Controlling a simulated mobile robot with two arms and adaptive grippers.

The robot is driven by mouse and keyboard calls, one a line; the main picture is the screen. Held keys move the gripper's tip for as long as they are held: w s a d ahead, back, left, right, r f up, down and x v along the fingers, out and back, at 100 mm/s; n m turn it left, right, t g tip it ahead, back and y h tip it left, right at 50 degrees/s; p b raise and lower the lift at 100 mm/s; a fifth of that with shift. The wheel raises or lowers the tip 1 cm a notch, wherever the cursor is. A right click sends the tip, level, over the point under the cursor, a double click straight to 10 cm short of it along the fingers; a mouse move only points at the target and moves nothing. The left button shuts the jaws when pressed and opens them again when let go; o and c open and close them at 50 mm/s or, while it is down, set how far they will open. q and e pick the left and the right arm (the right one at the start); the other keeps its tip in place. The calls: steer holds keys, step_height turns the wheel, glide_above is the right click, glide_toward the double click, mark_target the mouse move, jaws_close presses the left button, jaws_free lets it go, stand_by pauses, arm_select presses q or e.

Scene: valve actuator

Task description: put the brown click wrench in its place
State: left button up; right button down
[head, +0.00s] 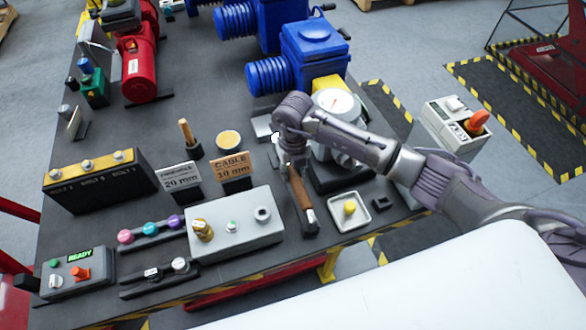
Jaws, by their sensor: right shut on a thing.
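The brown click wrench (299,190) shows right of the middle of the head view, with a brown handle and a dark, silvery end toward the table's front edge. It lies along or just above a narrow black rest (304,230); I cannot tell whether it touches it. My right gripper (280,150) is at the wrench's far end and shut on it. The fingers and the wrench's far end are partly hidden by the wrist. My left gripper is not in view.
A grey box with fittings (235,240) stands left of the wrench. A white tray with a yellow piece (349,209) is to its right. A gauge (334,101) and a blue actuator (314,50) stand behind. Signs for 20 mm (181,177) and 10 mm (232,166) stand left.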

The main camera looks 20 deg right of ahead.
mark_target(293, 181)
steer(key=shift+w+f+b, duration=0.15)
steer(key=shift+f+b, duration=0.5)
steer(key=shift+f, duration=0.45)
stand_by(1.1)
steer(key=shift+f+b, duration=1.2)
steer(key=shift+b, duration=0.1)
steer(key=c, duration=0.8)
jaws_free()
steer(key=shift+o, duration=0.3)
steer(key=shift+s, duration=0.2)
